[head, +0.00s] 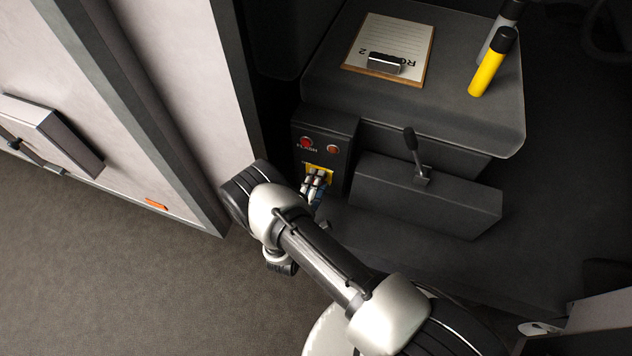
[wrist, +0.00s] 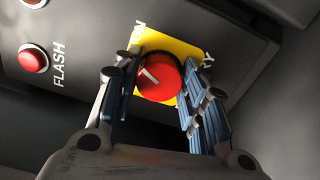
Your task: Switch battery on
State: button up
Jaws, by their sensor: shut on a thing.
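The battery switch is a round red knob (wrist: 160,80) on a yellow plate (wrist: 186,48), seen in the wrist view. A short white mark shows on the knob's face.
A red button (head: 306,143) labelled FLASH and an orange light (head: 333,149) sit above the plate. A lever (head: 411,140) rises from a dark housing to the right. A clipboard (head: 409,40) and a yellow cylinder (head: 487,74) are on the top surface. A pale door panel stands left.

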jog(key=shift+m, duration=1.9)
jog(key=o, duration=1.1)
jog(key=shift+c, duration=0.2)
jog(key=v, duration=1.2)
